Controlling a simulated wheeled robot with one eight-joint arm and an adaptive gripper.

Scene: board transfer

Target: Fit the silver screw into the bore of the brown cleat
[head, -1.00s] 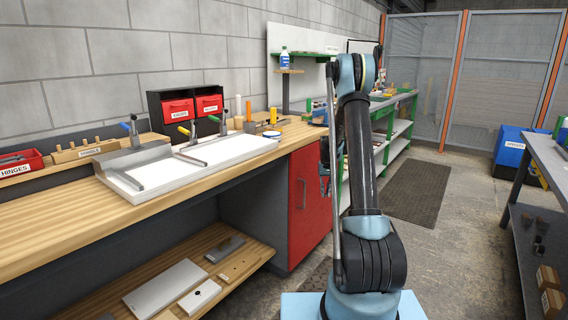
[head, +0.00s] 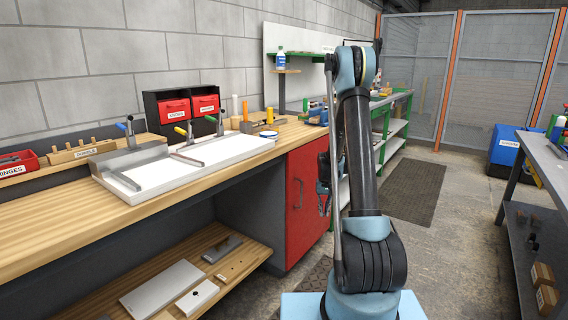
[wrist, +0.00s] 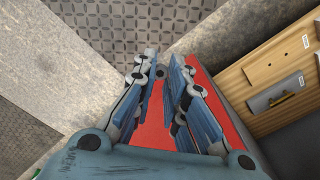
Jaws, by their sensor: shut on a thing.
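My gripper (wrist: 162,70) hangs low beside the red cabinet, with its fingers close together around something small and grey at the tips. It is too small in the wrist view to make out its shape; I take it for the silver screw. In the head view my gripper (head: 324,187) is partly hidden behind my arm. I cannot pick out the brown cleat for certain.
The wooden workbench (head: 50,222) carries a white board fixture (head: 150,172) with clamps. The red cabinet (head: 301,205) is under it. A lower shelf (head: 130,272) holds plates. A dark mat (head: 412,192) lies on open floor. A dark rack (head: 525,225) stands right.

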